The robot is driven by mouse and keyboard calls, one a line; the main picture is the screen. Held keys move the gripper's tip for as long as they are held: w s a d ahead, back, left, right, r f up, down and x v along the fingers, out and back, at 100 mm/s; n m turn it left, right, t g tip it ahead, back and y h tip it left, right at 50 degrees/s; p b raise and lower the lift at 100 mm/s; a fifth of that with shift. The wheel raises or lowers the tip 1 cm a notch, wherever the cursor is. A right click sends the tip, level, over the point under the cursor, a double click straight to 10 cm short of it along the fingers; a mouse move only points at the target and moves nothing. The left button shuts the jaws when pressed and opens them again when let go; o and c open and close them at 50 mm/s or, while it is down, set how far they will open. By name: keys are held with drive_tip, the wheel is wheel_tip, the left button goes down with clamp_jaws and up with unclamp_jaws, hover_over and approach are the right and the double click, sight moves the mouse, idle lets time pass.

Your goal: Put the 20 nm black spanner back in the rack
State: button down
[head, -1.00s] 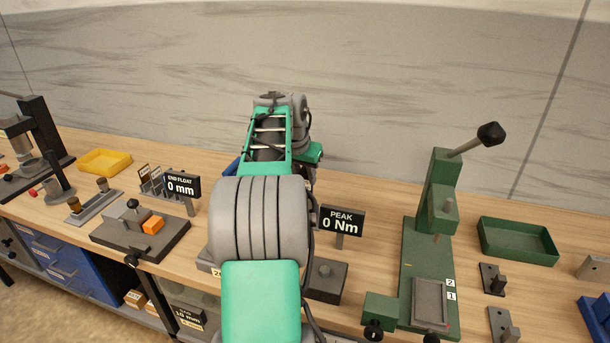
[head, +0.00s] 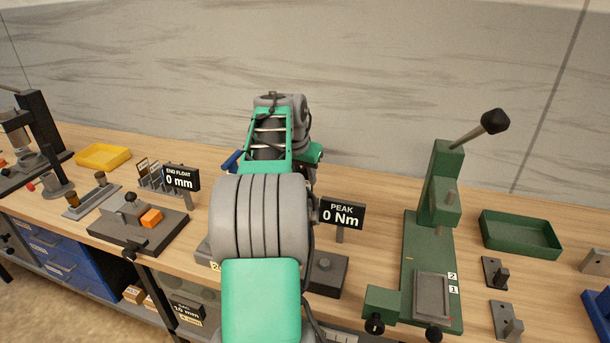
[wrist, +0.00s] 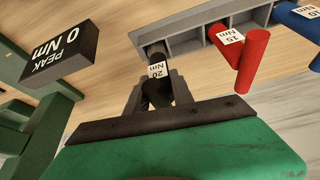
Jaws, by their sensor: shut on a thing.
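The black spanner shows in the wrist view with its "20 Nm" label (wrist: 157,70) facing the camera. My gripper (wrist: 156,97) is shut on it, with a finger on each side of the black handle. The grey rack (wrist: 190,42) lies just beyond. The spanner's far end is at the rack's left end slot; I cannot tell how far in it sits. In the head view my arm hides the gripper, the black spanner and most of the rack.
A red 15 Nm spanner (wrist: 250,58) and a blue 10 Nm spanner (wrist: 297,16) stand in the rack to the right. The peak display (wrist: 62,52) is at the left. In the head view, a green press (head: 432,255) and green tray (head: 520,236) stand right of my arm.

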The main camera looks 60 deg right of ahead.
sight(302, 170)
drive_tip(key=shift+f+b, duration=0.85)
drive_tip(key=shift+f, duration=0.3)
drive_tip(key=c, duration=1)
unclamp_jaws()
drive_tip(key=shift+f, duration=0.1)
drive_tip(key=v, duration=0.8)
